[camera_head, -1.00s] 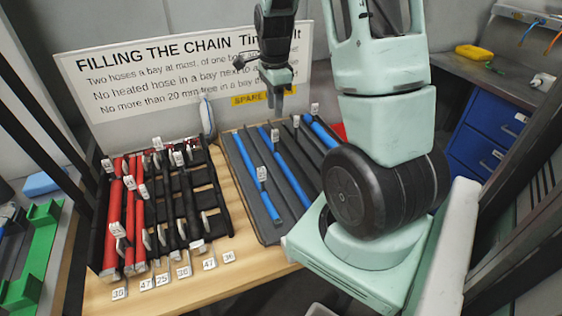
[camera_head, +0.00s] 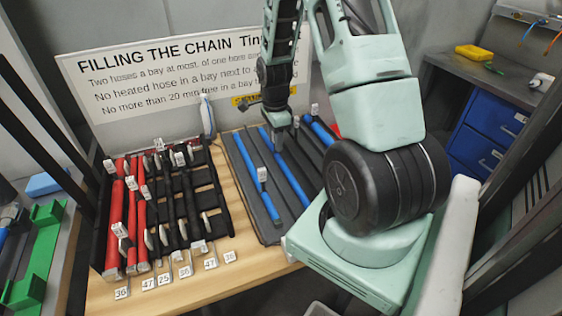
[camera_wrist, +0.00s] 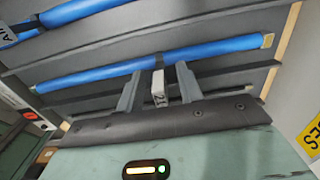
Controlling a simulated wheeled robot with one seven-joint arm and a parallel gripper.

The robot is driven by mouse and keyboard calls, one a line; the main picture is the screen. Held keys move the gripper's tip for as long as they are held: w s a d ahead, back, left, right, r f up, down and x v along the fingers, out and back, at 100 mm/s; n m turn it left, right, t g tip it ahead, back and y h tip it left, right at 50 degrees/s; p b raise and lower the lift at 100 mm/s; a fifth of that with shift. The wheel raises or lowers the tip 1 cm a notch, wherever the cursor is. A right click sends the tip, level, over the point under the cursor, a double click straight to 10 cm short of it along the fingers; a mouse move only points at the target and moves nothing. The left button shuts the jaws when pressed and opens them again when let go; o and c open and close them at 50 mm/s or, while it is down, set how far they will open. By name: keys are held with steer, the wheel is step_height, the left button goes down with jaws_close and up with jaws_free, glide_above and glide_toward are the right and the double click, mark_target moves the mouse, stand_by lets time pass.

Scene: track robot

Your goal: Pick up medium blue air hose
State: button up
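Lengths are hard to compare, so I cannot tell surely which is the medium one. My gripper (camera_head: 284,141) is low over the far part of the middle hose. In the wrist view my gripper (camera_wrist: 158,92) is open, its fingers on either side of a white tag (camera_wrist: 158,89). A blue hose (camera_wrist: 110,74) runs just beyond the fingertips; contact is unclear.
A black rack (camera_head: 203,178) with red hoses (camera_head: 131,225) and black hoses stands on the left of the wooden table (camera_head: 205,287). A sign board (camera_head: 175,72) stands behind. Small numbered tags line the front edge. A blue drawer unit (camera_head: 490,130) is at the right.

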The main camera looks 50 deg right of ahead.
jaws_close()
steer(key=shift+r, duration=0.1)
